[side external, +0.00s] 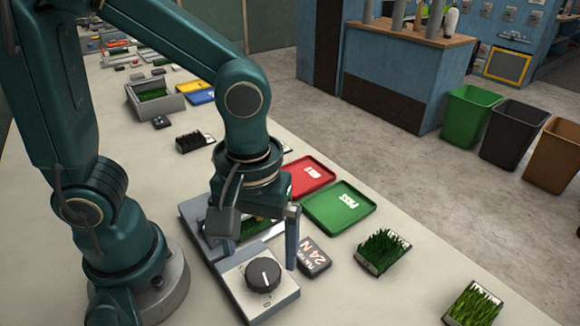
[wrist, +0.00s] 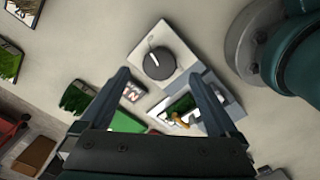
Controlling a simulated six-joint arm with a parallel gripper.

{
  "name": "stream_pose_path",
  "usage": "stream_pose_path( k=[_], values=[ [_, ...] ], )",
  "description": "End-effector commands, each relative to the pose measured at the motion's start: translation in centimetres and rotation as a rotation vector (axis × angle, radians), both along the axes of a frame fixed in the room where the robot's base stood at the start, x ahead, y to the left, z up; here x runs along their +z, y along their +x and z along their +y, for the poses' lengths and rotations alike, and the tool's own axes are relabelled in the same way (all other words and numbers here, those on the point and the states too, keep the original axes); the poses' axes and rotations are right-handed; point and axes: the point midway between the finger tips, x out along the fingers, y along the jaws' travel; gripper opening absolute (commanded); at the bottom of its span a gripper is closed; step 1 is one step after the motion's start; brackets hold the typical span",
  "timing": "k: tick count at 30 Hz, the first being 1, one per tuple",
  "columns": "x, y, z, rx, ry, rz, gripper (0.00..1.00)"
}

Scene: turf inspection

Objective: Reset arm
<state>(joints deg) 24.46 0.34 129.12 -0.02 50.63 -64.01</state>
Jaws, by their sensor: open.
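My gripper (side external: 260,249) is open, its two fingers pointing down over a grey device with a black dial (side external: 263,274). The fingers stand apart, one on each side of the device's rear part, and nothing shows held between them. A patch of green turf on the device shows partly behind the fingers in the side view. In the wrist view my gripper (wrist: 161,78) is open too, with the dial (wrist: 158,63) just beyond the fingertips. A small turf piece with an orange and white spot (wrist: 182,112) lies in the device's recess. Whether the fingers touch the device I cannot tell.
A dark labelled block (side external: 314,256) lies right of the device. A green PASS tray (side external: 360,203) and red tray (side external: 322,169) lie behind it. Turf samples (side external: 383,250) stand along the right edge. A grey bin of turf (side external: 172,104) and small items occupy the back left.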

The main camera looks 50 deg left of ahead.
Motion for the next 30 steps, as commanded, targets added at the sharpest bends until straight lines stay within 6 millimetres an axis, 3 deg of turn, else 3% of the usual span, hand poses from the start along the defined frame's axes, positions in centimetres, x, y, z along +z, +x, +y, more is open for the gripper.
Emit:
stream_pose_path(
  k=[7, 14, 22, 30],
  values=[
    [0.4, 0.5, 0.3, 0.023, -0.008, -0.02, 0.96],
    [4.0, 2.0, 2.9, 0.089, -0.061, -0.204, 0.96],
    [7.6, 1.3, 6.9, -0.236, 0.04, -0.461, 0.96],
    [7.4, 0.3, 7.5, -0.619, 0.155, -0.476, 0.96]
  ],
)
